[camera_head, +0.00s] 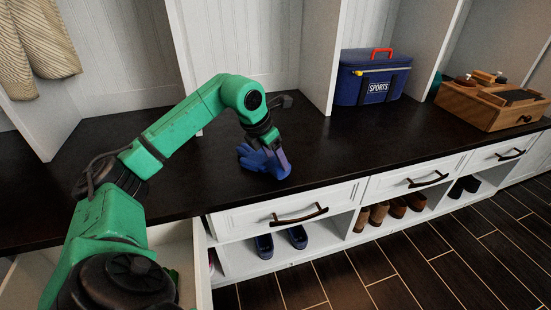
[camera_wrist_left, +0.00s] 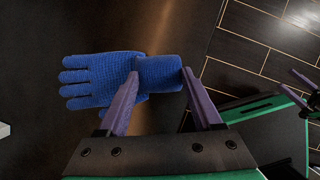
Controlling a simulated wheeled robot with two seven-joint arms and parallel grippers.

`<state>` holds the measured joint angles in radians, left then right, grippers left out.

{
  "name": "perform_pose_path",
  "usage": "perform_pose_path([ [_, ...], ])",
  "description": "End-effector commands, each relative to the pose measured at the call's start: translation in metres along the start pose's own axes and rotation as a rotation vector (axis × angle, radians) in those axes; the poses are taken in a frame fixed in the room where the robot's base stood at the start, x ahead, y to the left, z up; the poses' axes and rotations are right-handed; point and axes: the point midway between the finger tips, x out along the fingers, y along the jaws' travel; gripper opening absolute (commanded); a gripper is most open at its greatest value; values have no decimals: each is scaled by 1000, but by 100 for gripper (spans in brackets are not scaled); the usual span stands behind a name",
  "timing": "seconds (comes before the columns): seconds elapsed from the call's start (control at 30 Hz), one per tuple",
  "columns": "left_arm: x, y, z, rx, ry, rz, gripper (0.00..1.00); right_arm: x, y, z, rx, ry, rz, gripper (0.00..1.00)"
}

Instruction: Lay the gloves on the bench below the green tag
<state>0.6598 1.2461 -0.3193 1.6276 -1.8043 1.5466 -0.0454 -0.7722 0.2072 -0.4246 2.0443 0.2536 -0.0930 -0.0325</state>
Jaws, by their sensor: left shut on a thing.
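The blue knitted gloves (camera_head: 252,158) are at the dark bench top (camera_head: 330,150), near its front edge. My left gripper (camera_head: 279,165) is over them and shut on them. In the left wrist view, the gloves (camera_wrist_left: 102,80) lie with fingers pointing left, and the jaws of my left gripper (camera_wrist_left: 156,78) are on either side of the cuff. I cannot tell whether the gloves touch the bench. My right gripper (camera_wrist_left: 297,88) shows at the right edge of the left wrist view, its fingers apart and empty. No green tag is visible.
A blue sports bag (camera_head: 372,80) and a wooden box (camera_head: 478,106) stand on the bench at the right. A striped garment (camera_head: 40,45) hangs at the left. White dividers (camera_head: 318,60) split the bench back. An open drawer (camera_head: 201,265) sticks out below. Shoes (camera_head: 298,237) sit underneath.

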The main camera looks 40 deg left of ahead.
Motion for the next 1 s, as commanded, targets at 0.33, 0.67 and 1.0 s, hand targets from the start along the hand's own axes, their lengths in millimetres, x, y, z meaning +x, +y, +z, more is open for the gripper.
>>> perform_pose_path([
  [0.33, 1, 0, 0, 0, 1, 0, 96, 0, 0, 1, 0, 0, 0, 87],
  [0.67, -50, 1, 3, 0, -1, 4, 96, -7, -7, -14, -3, -23, 0, 87],
  [1.0, -120, 0, 1, -1, 1, 1, 96, -16, -13, -40, -22, -55, 2, 87],
])
